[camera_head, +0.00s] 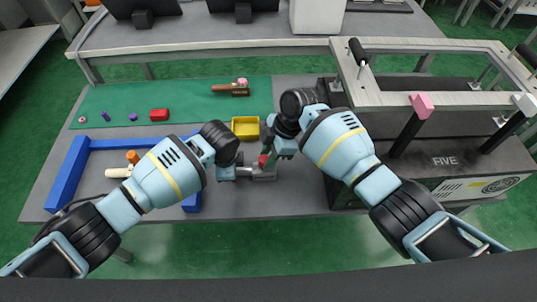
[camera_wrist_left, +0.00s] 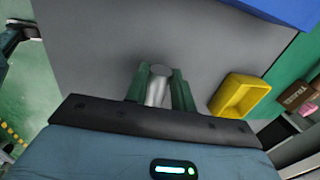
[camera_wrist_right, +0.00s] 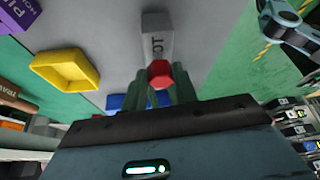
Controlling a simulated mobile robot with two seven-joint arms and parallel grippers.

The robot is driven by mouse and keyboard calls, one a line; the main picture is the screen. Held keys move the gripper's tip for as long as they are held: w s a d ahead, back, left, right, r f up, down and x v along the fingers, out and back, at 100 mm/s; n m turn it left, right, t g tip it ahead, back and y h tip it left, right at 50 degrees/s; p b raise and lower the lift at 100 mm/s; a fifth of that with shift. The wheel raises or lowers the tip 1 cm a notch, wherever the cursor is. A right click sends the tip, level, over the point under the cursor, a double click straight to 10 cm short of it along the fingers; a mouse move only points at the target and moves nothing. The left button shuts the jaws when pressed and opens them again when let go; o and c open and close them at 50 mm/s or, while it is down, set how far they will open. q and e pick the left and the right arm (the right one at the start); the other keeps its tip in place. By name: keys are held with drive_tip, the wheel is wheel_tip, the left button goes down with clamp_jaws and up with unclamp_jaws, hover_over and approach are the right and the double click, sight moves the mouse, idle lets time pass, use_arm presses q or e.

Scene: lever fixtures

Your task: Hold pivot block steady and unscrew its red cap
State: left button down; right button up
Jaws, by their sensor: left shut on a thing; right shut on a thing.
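The grey pivot block (camera_head: 264,176) is near the front edge of the table, with part of its lettering showing in the right wrist view (camera_wrist_right: 157,30). My left gripper (camera_head: 243,172) is shut on a grey rounded part of the block, which shows between its green fingers in the left wrist view (camera_wrist_left: 157,88). The red cap (camera_head: 263,160) sits at the block's end and looks hexagonal in the right wrist view (camera_wrist_right: 160,73). My right gripper (camera_head: 270,156) comes from above and is shut on the cap. The fingers hide part of the cap.
A yellow tray (camera_head: 245,128) lies just behind the grippers. A blue frame (camera_head: 70,175) is at the left. A red block (camera_head: 159,115) and small purple pieces lie on the green mat (camera_head: 200,100).

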drive_tip(key=shift+r, duration=1.5)
use_arm(q)
drive_tip(key=c, duration=1.1)
unclamp_jaws()
drive_tip(key=shift+r, duration=0.15)
wheel_tip(320, 180, up, 12)
drive_tip(key=s, duration=0.2)
drive_tip(key=shift+s+f, duration=0.2)
drive_tip(key=shift+s+f, duration=0.1)
use_arm(e)
drive_tip(key=shift+s+f, duration=0.1)
